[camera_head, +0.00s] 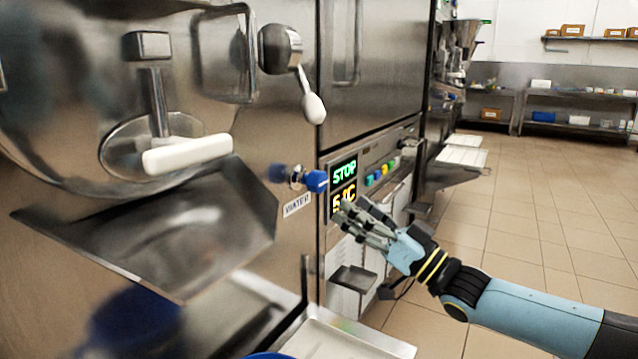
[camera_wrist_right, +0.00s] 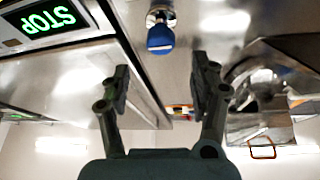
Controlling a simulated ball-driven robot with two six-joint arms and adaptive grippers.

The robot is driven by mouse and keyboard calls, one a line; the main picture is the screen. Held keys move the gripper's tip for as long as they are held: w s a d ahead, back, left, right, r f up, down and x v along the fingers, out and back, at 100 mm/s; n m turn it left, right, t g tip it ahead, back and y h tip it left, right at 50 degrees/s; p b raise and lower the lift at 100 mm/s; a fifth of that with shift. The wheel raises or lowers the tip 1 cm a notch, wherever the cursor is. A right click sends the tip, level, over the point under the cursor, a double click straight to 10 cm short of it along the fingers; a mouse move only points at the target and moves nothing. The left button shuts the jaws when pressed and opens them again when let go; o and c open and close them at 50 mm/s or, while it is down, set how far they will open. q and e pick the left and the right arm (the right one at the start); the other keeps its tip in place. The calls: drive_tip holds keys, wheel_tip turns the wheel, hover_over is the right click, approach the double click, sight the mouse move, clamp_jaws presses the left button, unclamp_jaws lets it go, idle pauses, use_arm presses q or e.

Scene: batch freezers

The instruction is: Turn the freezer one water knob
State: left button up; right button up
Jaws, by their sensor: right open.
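The water knob (camera_head: 315,181) is blue and sticks out from the steel front of the freezer (camera_head: 265,150), just above a small white label (camera_head: 297,204). My right gripper (camera_head: 352,212) is open and empty, a little right of the knob and below it in the head view, in front of the display. In the right wrist view the knob (camera_wrist_right: 160,38) shows at the top middle, beyond and between the two spread fingertips (camera_wrist_right: 158,72). The fingers appear apart from the knob. My left gripper is not in view.
A display (camera_head: 344,172) reading STOP is right of the knob, with coloured buttons (camera_head: 383,171) beside it. A lever with a white handle (camera_head: 314,108) hangs above. A steel chute (camera_head: 160,225) juts out at left. Tiled floor (camera_head: 540,210) is open at right.

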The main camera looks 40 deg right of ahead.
sight(323, 184)
drive_tip(key=b+x, duration=0.1)
drive_tip(key=x, duration=0.8)
drive_tip(key=shift+w+a+r, duration=0.1)
drive_tip(key=shift+w+a, duration=0.05)
drive_tip(key=shift+w, duration=0.15)
drive_tip(key=shift+c, duration=0.4)
drive_tip(key=c, duration=1.1)
